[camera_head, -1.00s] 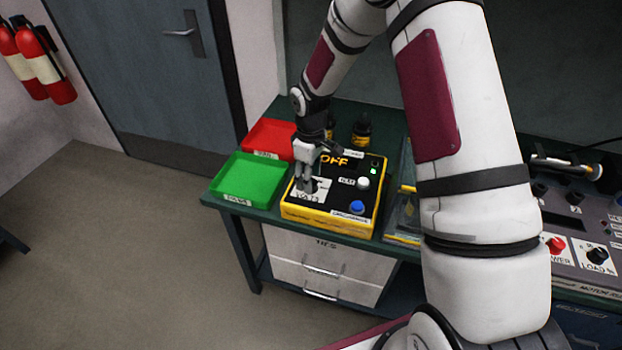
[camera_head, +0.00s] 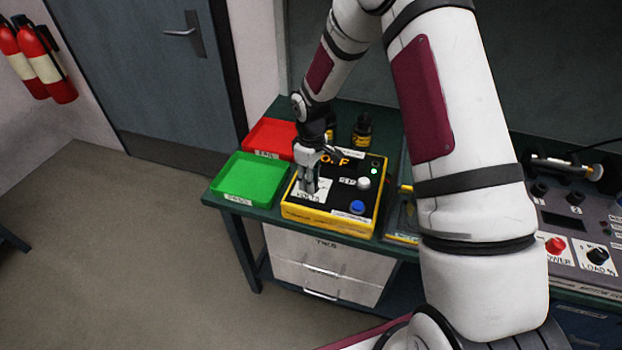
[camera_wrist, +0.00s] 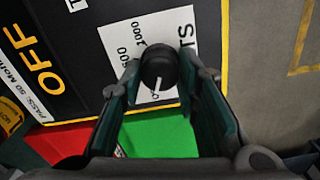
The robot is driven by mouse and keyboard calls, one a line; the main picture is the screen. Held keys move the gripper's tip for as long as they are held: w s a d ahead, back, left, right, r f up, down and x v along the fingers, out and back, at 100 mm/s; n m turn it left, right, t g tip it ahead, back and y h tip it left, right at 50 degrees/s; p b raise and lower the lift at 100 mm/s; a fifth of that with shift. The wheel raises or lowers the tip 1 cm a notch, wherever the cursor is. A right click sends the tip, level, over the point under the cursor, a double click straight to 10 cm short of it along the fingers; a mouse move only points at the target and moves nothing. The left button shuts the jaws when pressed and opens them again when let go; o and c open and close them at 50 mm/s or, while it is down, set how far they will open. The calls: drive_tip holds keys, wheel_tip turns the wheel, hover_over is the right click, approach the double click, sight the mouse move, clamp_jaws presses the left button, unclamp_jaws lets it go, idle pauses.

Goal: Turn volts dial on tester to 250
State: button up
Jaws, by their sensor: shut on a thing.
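The tester (camera_head: 330,221) is a yellow-edged black box on the bench, with an orange display reading OFF (camera_wrist: 35,62) in the wrist view. Its volts dial (camera_wrist: 158,66) is a round black knob with a white pointer line, on a white label plate (camera_wrist: 180,22). The pointer line aims toward the bottom of the wrist picture. A 1000 mark shows on the plate, and another number beside it is only partly readable. My gripper (camera_wrist: 160,76) is shut on the volts dial, one finger on each side. In the head view my gripper (camera_head: 309,186) hides the dial.
A green tray (camera_head: 245,197) is left of the tester, with a red tray (camera_head: 268,152) behind it. Dark bottles (camera_head: 362,130) stand behind the tester. A white button (camera_head: 363,183) and a blue button (camera_head: 357,207) are on its right side. Another control panel (camera_head: 578,225) is far right.

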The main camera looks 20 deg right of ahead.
drive_tip(key=m+b, duration=0.1)
drive_tip(key=m, duration=0.3)
drive_tip(key=shift+m, duration=0.4)
drive_tip(key=shift+m+b, duration=0.3)
drive_tip(key=shift+m, duration=1.6)
drive_tip(key=o, duration=1.2)
drive_tip(key=shift+c, duration=0.2)
drive_tip(key=shift+r, duration=0.15)
wheel_tip(320, 180, up, 12)
